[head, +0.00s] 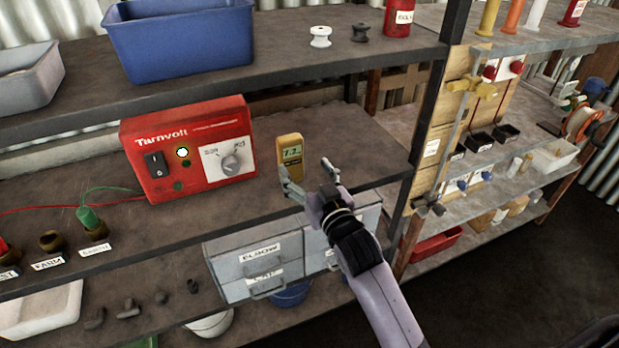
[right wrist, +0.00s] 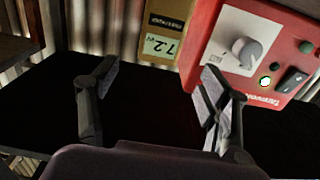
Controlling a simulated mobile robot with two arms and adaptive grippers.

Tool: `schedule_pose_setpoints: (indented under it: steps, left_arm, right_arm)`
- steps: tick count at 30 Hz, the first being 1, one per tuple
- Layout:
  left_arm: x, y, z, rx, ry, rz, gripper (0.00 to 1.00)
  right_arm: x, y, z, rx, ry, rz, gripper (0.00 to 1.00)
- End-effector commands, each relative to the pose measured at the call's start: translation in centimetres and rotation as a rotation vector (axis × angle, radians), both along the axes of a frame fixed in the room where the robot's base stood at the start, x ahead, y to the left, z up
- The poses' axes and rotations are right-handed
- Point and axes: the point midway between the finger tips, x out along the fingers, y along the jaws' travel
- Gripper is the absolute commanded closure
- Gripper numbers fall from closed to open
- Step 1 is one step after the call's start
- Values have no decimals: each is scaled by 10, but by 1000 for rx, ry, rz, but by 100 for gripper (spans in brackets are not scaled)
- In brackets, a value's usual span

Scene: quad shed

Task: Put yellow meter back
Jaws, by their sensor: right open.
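The yellow meter (head: 290,154) stands upright on the middle shelf, just right of the red Tarnvolt unit (head: 190,150). Its display reads about 7.2. In the right wrist view the meter (right wrist: 166,32) appears upside down at the top, ahead of the fingers, beside the red unit (right wrist: 262,45). My right gripper (head: 307,170) is open and empty, in front of the meter and slightly to its right. One finger overlaps the meter's lower edge in the head view; I cannot tell if they touch. In the right wrist view the fingers (right wrist: 160,80) are wide apart. My left gripper is not in view.
The middle shelf (head: 345,145) is bare right of the meter, up to a dark post (head: 437,100). An upper shelf with a blue bin (head: 180,40) overhangs behind. Grey drawers (head: 262,262) sit below. Red and green leads (head: 95,212) plug into sockets at left.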

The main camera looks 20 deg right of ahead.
Motion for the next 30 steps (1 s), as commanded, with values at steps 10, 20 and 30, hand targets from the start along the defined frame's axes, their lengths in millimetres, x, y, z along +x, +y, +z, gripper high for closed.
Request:
schedule_pose_setpoints:
  steps: [10, 20, 30]
  left_arm:
    - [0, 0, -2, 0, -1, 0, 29]
    - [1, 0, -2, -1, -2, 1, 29]
    - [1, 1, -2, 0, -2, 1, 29]
  right_arm:
    - [-18, -1, 0, 0, 0, 0, 29]
    - [-28, 20, -109, -29, 171, 57, 29]
    - [-156, 21, -422, -104, 755, 113, 29]
